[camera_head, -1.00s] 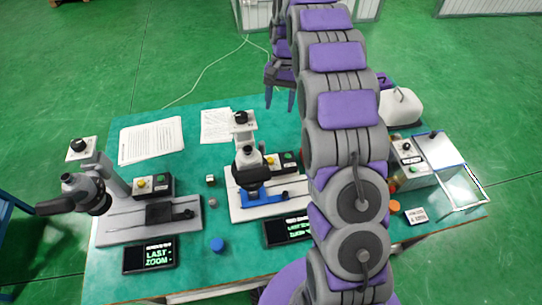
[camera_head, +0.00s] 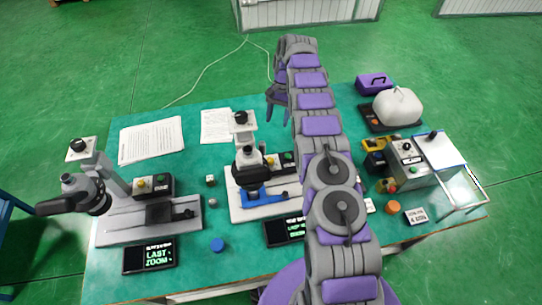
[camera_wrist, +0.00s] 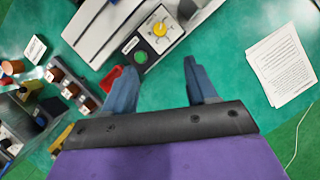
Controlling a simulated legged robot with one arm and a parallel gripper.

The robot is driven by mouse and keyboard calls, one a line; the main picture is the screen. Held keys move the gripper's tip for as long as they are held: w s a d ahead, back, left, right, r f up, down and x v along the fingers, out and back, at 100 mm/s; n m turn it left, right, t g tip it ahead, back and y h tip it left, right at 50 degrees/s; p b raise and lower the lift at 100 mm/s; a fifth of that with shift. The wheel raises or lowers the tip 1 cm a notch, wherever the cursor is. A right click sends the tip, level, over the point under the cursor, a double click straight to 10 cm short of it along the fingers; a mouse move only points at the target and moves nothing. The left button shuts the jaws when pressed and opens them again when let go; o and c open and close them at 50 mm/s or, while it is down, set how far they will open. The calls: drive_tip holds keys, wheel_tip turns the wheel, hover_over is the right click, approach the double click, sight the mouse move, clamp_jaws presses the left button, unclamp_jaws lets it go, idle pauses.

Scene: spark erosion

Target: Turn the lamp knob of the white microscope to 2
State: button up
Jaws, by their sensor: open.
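The white microscope (camera_head: 236,202), with a blue stage (camera_head: 264,197), stands mid-table in the head view. A dark control box (camera_head: 279,161) beside its column carries a yellow knob (camera_head: 270,161) and a green button. In the wrist view the yellow knob (camera_wrist: 160,29) and green button (camera_wrist: 141,57) show at the top, beside the white base (camera_wrist: 100,30). A black knob (camera_head: 241,118) sits on top of the column. I cannot read any dial marks. My gripper (camera_wrist: 160,66) is open and empty, its fingers just short of the box in the wrist view; it also shows in the head view (camera_head: 278,120).
A grey microscope (camera_head: 120,226) stands at left with a similar box. Papers (camera_head: 151,140) lie at the back left. Small displays (camera_head: 149,254) stand in front. At right are a machine (camera_head: 408,158), bottles and a white container (camera_head: 398,106).

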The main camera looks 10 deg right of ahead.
drive_tip(key=shift+f+b, duration=0.85)
drive_tip(key=shift+b, duration=1.05)
drive_tip(key=b, duration=0.6)
approach(270, 159)
drive_tip(key=b+x, duration=0.1)
drive_tip(key=x, duration=0.7)
drive_tip(key=shift+s+f+b, duration=0.1)
drive_tip(key=shift+f+b, duration=0.2)
drive_tip(key=shift+b, duration=0.05)
drive_tip(key=c, duration=1.1)
